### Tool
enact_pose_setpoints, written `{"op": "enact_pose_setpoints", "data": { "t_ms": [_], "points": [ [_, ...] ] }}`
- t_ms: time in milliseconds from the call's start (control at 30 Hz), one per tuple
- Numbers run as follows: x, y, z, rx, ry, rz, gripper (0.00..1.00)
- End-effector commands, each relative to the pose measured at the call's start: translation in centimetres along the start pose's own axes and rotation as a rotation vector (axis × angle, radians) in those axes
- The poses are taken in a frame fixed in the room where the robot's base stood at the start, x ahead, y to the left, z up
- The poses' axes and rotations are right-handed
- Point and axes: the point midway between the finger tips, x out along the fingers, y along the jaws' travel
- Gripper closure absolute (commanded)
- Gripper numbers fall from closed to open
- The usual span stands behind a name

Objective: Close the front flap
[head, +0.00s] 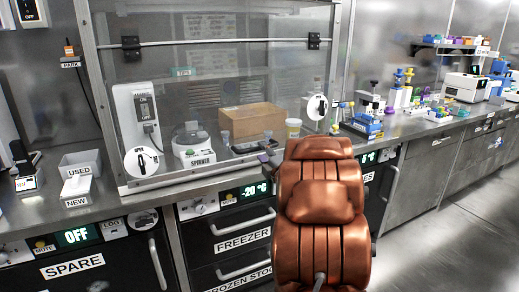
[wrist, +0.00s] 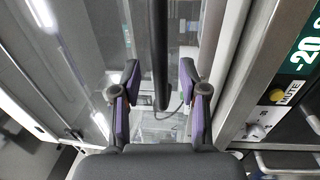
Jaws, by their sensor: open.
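The glass-fronted cabinet (head: 92,70) stands on the steel bench, with two black hinges on a crossbar, the left one (head: 131,47) and the right one (head: 314,41). The front flap's clear pane (head: 200,75) is hard to make out; I cannot tell its angle. In the wrist view my gripper (wrist: 160,103) is open, its purple-padded fingers pointing towards the cabinet side. A dark bar (wrist: 159,45) lies in the gap between the fingers, apparently apart from both pads; I cannot tell whether it belongs to the flap. My copper arm hides the gripper in the head view.
Inside the cabinet are a spinner (head: 192,143), a cardboard box (head: 252,120) and a switch box (head: 137,112). Freezer drawers (head: 240,243) with handles sit below the bench. A white bin (head: 80,163) stands left, tube racks (head: 365,122) right. Floor at right is clear.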

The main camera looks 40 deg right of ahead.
Motion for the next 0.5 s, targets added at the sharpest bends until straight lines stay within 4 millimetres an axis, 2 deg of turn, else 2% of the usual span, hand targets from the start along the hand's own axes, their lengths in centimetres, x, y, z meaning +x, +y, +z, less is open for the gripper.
{"op": "enact_pose_setpoints", "data": {
  "t_ms": [200, 500],
  "points": [
    [2.4, 0.1, 0.0, -0.001, 0.000, 0.001, 0.57],
    [3.3, 0.0, 0.0, 0.000, -0.001, -0.002, 0.57]
  ]
}}
